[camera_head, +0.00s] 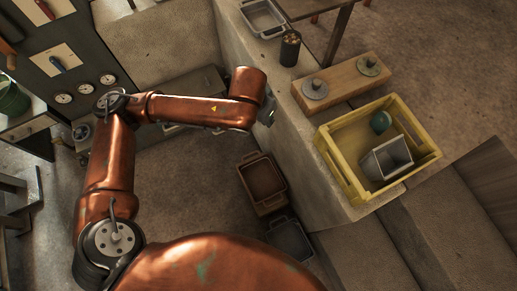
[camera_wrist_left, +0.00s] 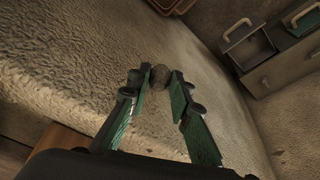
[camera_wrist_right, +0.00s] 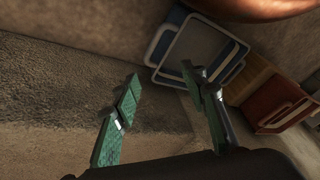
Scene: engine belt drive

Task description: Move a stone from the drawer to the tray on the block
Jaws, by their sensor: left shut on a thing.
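A small round grey-brown stone (camera_wrist_left: 160,75) sits between the fingertips of my left gripper (camera_wrist_left: 157,79), which is shut on it. In the head view my left gripper (camera_head: 267,114) is largely hidden by the wrist, close to the near side of the long concrete block (camera_head: 315,135). A grey metal tray (camera_head: 264,17) stands at the far end of the block, away from the gripper. An open drawer (camera_wrist_left: 249,49) shows in the left wrist view at upper right; its inside is barely visible. My right gripper (camera_wrist_right: 162,86) is open and empty in the right wrist view.

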